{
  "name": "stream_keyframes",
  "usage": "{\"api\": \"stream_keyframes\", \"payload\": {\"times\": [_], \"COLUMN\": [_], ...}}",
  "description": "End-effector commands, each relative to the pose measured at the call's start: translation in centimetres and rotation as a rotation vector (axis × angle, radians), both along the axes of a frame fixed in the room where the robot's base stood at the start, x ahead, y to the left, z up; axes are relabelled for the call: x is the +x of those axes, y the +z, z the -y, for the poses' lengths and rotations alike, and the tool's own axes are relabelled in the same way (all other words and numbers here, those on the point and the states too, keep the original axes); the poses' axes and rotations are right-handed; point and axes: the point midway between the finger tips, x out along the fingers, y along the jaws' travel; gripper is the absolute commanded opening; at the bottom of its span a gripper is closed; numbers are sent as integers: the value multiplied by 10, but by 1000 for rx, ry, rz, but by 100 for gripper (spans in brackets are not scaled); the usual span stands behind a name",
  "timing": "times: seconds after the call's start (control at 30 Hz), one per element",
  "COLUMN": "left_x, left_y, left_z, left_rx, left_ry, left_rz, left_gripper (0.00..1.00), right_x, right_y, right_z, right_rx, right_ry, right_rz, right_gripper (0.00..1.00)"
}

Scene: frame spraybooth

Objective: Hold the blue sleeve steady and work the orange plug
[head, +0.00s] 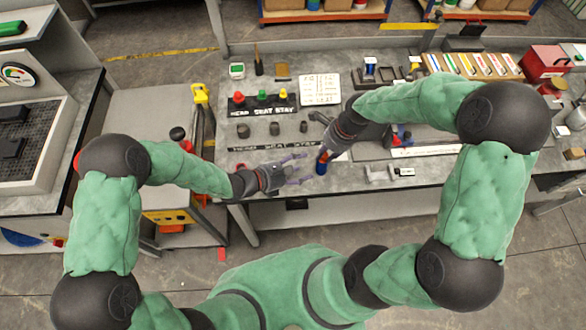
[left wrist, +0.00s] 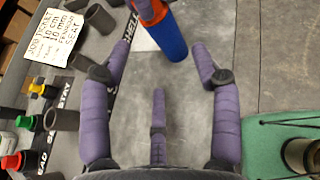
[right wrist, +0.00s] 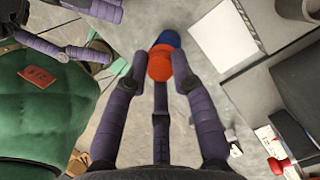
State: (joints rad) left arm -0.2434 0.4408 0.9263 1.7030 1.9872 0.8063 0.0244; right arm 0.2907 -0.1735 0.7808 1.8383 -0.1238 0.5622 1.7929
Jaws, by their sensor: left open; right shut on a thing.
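The blue sleeve (head: 321,168) is near the front edge of the bench, with the orange plug (head: 324,157) at its upper end. My right gripper (right wrist: 158,72) is shut on the orange plug (right wrist: 160,65); the blue sleeve (right wrist: 168,39) shows beyond it. My left gripper (head: 305,169) is open and empty, just left of the sleeve. In the left wrist view, the blue sleeve (left wrist: 172,42) lies ahead between the spread fingertips, apart from both. I cannot tell whether the sleeve's lower end touches the bench.
A rack with red, green and yellow knobs (head: 262,103) and a written card (head: 320,89) stand at the back left of the bench. A grey fitting (head: 378,174) lies right of the sleeve. A red box (head: 545,63) is at the far right.

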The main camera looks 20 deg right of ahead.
Motion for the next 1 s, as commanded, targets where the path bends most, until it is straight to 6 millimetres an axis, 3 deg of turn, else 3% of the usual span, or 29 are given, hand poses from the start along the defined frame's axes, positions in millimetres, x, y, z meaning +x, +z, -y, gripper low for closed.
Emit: {"api": "stream_keyframes", "payload": {"times": [0.3, 0.5, 1.0], "left_x": [8, 13, 16], "left_y": [-22, -31, -36], "left_z": [50, 73, 84], "left_rx": [2, 2, 2], "left_ry": [-4, -3, -1], "left_rz": [-2, -1, -1], "left_gripper": [63, 63, 63], "right_x": [0, 0, 0], "right_y": [0, 0, 0], "right_z": [0, 0, 0], "right_rx": [0, 0, 0], "right_ry": [0, 0, 0], "right_rz": [1, 1, 1], "right_gripper": [0, 0, 0]}}
